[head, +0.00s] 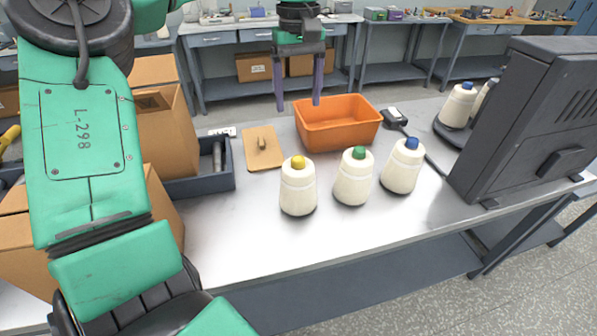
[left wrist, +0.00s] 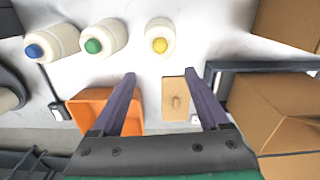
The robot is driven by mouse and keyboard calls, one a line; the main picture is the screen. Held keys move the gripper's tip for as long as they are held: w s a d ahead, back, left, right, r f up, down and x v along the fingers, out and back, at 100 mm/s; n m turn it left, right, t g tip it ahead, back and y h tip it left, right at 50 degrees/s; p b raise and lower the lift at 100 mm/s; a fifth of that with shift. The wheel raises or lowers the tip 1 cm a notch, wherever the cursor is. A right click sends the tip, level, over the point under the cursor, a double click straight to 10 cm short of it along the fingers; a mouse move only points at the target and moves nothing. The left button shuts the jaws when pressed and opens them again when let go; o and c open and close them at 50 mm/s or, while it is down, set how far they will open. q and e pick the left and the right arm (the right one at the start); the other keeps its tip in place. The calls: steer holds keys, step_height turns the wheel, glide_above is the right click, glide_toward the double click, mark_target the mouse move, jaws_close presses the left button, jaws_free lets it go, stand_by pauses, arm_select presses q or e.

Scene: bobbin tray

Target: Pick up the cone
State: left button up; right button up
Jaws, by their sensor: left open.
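Three cream cones stand upright in a row on the grey table: one with a yellow top (head: 298,190), one with a green top (head: 353,182) and one with a blue top (head: 402,170). In the left wrist view the yellow-topped cone (left wrist: 160,42) is nearest the line between my fingers, with the green-topped (left wrist: 103,40) and blue-topped (left wrist: 55,44) cones to its left. My left gripper (head: 298,105) is open and empty, pointing down, above and behind the row, near the orange bin. It also shows in the left wrist view (left wrist: 159,75). My right gripper is not in view.
An orange bin (head: 338,139) stands behind the cones. A wooden board (head: 262,152) with a small peg lies left of it, beside a dark tray (head: 205,185) and cardboard boxes. More cones (head: 458,105) stand near a dark machine (head: 530,125) at right. The table front is clear.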

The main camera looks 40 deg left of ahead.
mark_target(298, 157)
arm_select(q)
step_height(298, 157, down, 14)
steer(key=p, duration=0.3)
steer(key=shift+s+f+p, duration=0.1)
steer(key=shift+p, duration=0.25)
steer(key=shift+f, duration=0.35)
steer(key=shift+c, duration=0.5)
jaws_close()
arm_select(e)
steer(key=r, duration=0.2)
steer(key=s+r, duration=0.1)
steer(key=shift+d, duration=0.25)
arm_select(q)
steer(key=shift+r, duration=0.1)
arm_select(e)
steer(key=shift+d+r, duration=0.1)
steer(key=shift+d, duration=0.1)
